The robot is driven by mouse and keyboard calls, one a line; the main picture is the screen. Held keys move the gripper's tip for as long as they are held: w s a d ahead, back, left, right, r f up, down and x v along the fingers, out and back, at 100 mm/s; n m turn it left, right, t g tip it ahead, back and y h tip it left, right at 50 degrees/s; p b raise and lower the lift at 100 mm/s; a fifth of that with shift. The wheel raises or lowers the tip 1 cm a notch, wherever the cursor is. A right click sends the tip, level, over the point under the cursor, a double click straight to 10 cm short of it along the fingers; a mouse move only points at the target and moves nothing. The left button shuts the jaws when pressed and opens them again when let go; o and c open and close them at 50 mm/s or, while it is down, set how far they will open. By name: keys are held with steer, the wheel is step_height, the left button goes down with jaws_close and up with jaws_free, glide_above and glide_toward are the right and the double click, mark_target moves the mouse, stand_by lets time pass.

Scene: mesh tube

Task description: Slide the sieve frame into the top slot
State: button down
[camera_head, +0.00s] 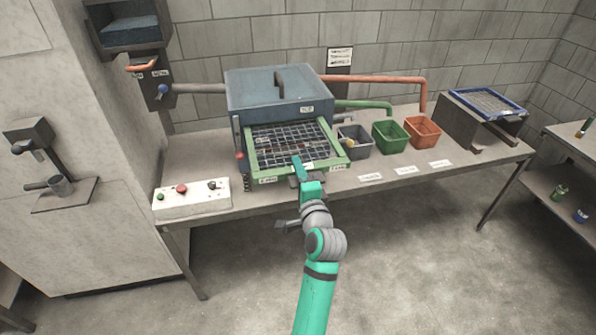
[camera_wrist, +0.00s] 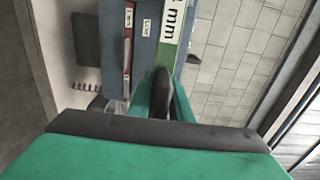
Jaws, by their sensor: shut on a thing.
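The green sieve frame (camera_head: 342,166), with a dark wire mesh, juts out from the front of the blue-grey box (camera_head: 262,95). A few small bits lie on its mesh. My gripper (camera_head: 304,175) is shut on its front edge. In the wrist view my gripper's fingers (camera_wrist: 161,97) meet the green edge (camera_wrist: 173,45), which bears a label ending in "mm". A red strip with a small label (camera_wrist: 128,52) shows beside it on the box. The box's slots are mostly hidden by the frame, so I cannot tell which slot it meets.
A blue-rimmed sieve (camera_head: 490,103) lies on a stand at the right of the table. Grey (camera_head: 355,142), green (camera_head: 390,137) and orange (camera_head: 422,133) bins stand beside the box. A white button panel (camera_head: 192,198) sits at the front left. Red and green pipes leave the box rightward.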

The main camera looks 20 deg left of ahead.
mark_target(291, 153)
steer(key=shift+x, duration=1.85)
steer(key=shift+w+a, duration=0.2)
steer(key=shift+w, duration=0.05)
steer(key=shift+x, duration=1.45)
steer(key=shift+w+r, duration=0.1)
steer(key=shift+w+a, duration=0.15)
steer(key=shift+a, duration=0.1)
steer(key=shift+w, duration=0.1)
steer(key=c, duration=1.5)
jaws_free()
steer(key=shift+c, duration=0.2)
steer(key=shift+f, duration=0.2)
steer(key=v, duration=1)
steer(key=shift+s+d+r, duration=0.1)
steer(key=shift+s+d, duration=0.15)
steer(key=shift+s, duration=0.1)
